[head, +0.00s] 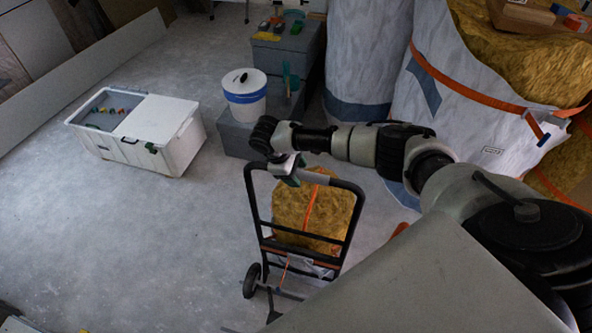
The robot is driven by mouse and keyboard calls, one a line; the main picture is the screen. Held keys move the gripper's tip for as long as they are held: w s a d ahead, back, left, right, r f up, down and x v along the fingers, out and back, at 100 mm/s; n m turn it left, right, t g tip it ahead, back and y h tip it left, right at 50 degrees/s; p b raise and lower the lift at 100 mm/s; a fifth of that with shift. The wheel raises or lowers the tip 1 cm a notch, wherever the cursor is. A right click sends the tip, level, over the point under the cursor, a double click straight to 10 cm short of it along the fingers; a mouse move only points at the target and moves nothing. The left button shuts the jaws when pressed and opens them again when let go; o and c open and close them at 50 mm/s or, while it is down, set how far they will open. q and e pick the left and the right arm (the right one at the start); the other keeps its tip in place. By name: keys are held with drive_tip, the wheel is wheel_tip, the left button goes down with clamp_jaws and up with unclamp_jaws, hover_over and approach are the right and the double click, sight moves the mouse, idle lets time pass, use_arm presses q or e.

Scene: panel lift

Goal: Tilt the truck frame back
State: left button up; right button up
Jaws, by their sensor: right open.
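The truck frame (353,225) is a black tubular hand truck frame in the lower middle of the head view. It stands on the floor with its top bar towards my right arm, and a dark wheel (251,280) shows at its lower left. A yellow-brown bundle (290,215) with an orange strap shows through the frame. My right gripper (288,178) is open at the left part of the top bar. I cannot tell whether its fingers touch the bar or surround it. My left gripper is not in view.
A white open bin (175,150) stands at the left, and a white bucket with a blue band (246,107) stands on a grey block behind the truck. Large wrapped rolls (368,50) fill the back right. The floor (120,240) left of the truck is clear.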

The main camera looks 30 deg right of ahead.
drive_tip(key=shift+s+d, duration=0.1)
drive_tip(key=shift+d, duration=0.05)
drive_tip(key=shift+c, duration=0.3)
clamp_jaws()
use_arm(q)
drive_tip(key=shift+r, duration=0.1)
use_arm(e)
drive_tip(key=shift+a, duration=0.2)
